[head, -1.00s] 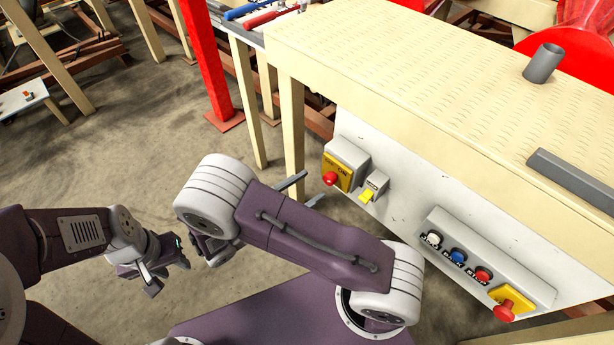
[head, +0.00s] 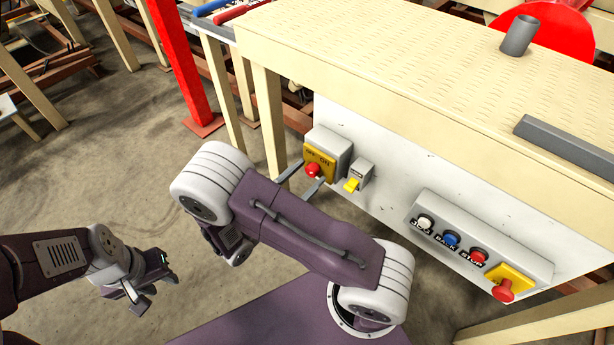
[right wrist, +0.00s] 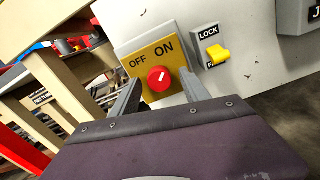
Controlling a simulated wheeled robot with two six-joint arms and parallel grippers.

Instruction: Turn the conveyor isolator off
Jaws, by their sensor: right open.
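The conveyor isolator is a grey box with a yellow plate (head: 322,160) marked OFF and ON, on the white panel under the bench. Its red knob (head: 313,171) also shows in the right wrist view (right wrist: 158,80), with a small pale mark toward its upper right, on the ON side. My right gripper (right wrist: 159,77) is open, one finger on each side of the knob in that view; whether they touch it I cannot tell. In the head view my right gripper (head: 309,174) is at the isolator. My left gripper (head: 150,290) hangs at the lower left, away from the panel.
A yellow lock lever (head: 351,186) sits just right of the isolator. A button box (head: 478,240) with white, blue and red buttons and a red knob on yellow is further right. A bench leg (head: 270,125) stands left of the isolator.

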